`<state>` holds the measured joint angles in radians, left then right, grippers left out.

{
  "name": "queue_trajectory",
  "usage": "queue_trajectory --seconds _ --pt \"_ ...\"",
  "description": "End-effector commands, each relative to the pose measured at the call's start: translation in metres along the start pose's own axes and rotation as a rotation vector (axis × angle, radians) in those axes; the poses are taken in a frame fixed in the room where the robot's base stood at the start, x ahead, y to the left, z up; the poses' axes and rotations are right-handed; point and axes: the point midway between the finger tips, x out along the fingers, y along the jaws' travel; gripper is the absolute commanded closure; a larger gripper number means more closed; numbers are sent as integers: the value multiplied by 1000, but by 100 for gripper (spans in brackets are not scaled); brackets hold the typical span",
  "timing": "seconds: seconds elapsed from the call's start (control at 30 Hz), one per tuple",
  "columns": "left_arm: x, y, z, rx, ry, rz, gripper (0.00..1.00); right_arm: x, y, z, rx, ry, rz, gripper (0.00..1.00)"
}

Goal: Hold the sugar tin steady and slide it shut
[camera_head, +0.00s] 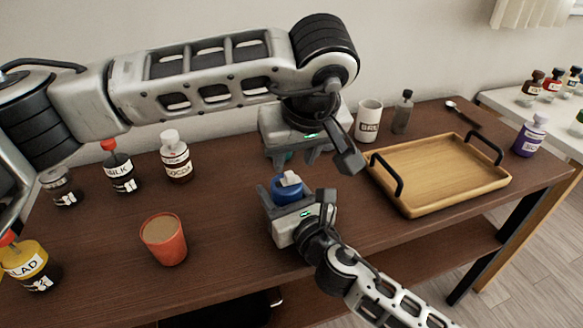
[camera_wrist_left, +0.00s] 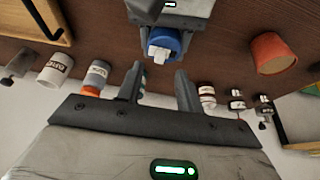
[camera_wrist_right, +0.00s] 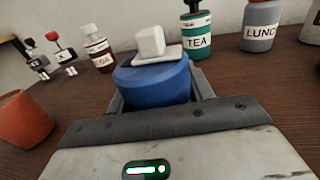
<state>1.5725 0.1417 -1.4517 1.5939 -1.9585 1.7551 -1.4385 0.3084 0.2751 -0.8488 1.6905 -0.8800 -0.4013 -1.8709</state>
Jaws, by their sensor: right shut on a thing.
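The sugar tin, a round blue tin (camera_head: 287,193), stands on the brown table in front of me. A white lid piece with a block-shaped knob (camera_wrist_right: 152,42) is on its top, toward the far side in the right wrist view. How much of the opening it covers is not clear. My right gripper (camera_wrist_right: 157,98) is shut around the blue body (camera_wrist_right: 150,83). My left gripper (camera_wrist_left: 158,88) is open and empty, behind and above the tin, with its fingers pointing toward it. The tin's label is hidden.
A wooden tray (camera_head: 440,170) with black handles lies to the right. An orange cup (camera_head: 163,240) stands front left. A green tea container (camera_wrist_right: 196,35) stands beyond the tin.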

Motion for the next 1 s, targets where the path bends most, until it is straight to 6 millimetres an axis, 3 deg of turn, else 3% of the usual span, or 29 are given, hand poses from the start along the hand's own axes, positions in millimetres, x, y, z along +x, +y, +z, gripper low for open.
queue_trajectory --seconds 0.1,0.3,0.67,0.8,1.0 --pt "22 -1 1 0 -3 -3 64 0 0 -1 0 2 0 74" --pt "43 0 0 -2 -1 -1 64 0 0 -1 0 2 0 74" --pt "47 0 0 -1 1 -1 64 0 0 -1 0 2 0 74" --pt "47 0 0 -1 1 -1 100 0 0 -1 0 2 0 74" --pt "47 -4 -1 -2 2 -1 100 0 0 -1 0 2 0 74"
